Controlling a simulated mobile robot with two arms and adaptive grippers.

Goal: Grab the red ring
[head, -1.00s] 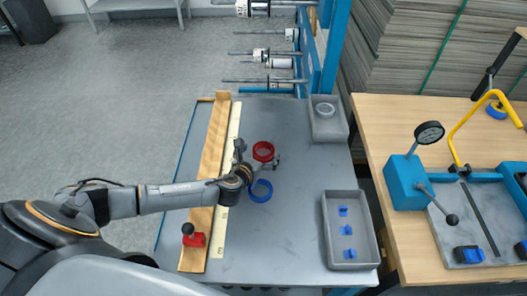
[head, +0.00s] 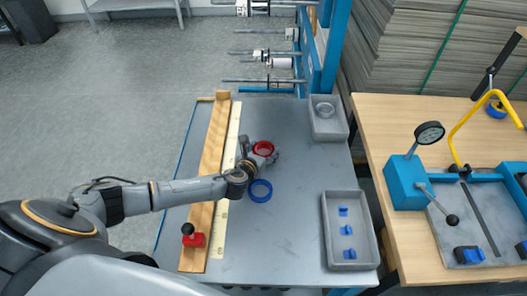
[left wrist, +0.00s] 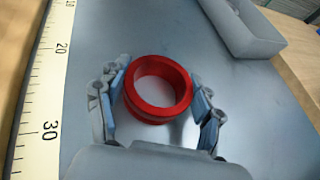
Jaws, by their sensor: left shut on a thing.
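The red ring (head: 263,148) lies on the grey table (head: 300,210), on the far side of the blue ring. In the left wrist view the red ring (left wrist: 157,88) sits between the two blue-padded fingers of my left gripper (left wrist: 160,105). My left gripper (head: 262,156) is shut on the ring, with a finger on each side of its outer wall. The blue ring (head: 260,191) lies flat on the table, nearer to me and apart from the red one. My right gripper is not in view.
A ruler strip (head: 231,150) and a wooden strip (head: 212,160) run along the left, with a red knob block (head: 193,236). A grey tray with blue pieces (head: 327,235) and a smaller grey bin (head: 316,128) stand on the right.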

